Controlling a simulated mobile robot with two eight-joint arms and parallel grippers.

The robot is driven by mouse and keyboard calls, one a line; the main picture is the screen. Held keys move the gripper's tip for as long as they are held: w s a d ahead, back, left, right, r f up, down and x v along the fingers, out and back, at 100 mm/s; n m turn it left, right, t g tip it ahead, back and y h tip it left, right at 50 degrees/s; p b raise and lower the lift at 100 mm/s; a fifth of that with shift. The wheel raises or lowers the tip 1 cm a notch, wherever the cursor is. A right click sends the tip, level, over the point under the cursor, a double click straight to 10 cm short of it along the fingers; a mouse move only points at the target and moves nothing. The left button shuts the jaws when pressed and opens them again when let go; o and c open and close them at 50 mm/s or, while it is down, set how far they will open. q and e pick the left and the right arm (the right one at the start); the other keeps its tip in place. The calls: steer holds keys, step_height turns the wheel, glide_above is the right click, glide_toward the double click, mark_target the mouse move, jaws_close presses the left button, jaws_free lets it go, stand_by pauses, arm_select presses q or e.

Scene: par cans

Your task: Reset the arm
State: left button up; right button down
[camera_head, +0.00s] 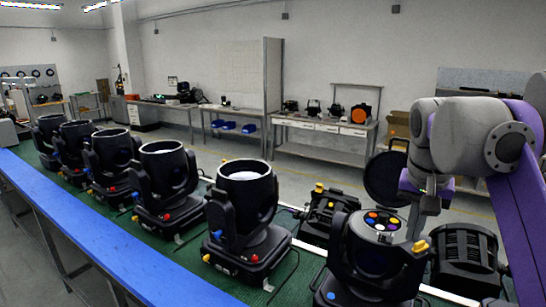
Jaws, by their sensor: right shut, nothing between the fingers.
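My right arm, grey and purple, comes in from the right side of the head view. Its gripper (418,222) points down, shut and empty, just behind the right side of the nearest par can (372,265). That par can is black, with a disc of coloured circles (382,220) on top and a yellow knob on its right. I cannot tell whether the gripper touches it. My left gripper is not in view.
A row of several black par cans with white-rimmed open tops (245,205) stands on a green surface (190,248) with a blue front rail (110,240). Other black lamp units (465,255) stand at the right. Workbenches (320,128) line the back wall, beyond open floor.

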steer(key=s+a+f+n+t, duration=0.1)
steer(key=s+f, duration=0.4)
steer(key=f, duration=0.6)
steer(key=s+a+f+n+t+y, duration=0.1)
steer(key=s+a+f+n, duration=0.2)
steer(key=f, duration=0.9)
steer(key=s+a+f+n+t, duration=0.2)
steer(key=s+a+f, duration=0.2)
steer(key=s+f, duration=0.3)
steer(key=shift+s+a+f, duration=0.15)
steer(key=shift+s+f, duration=0.05)
steer(key=shift+f, duration=0.9)
steer(key=shift+s+a+f, duration=0.15)
steer(key=shift+f, duration=0.9)
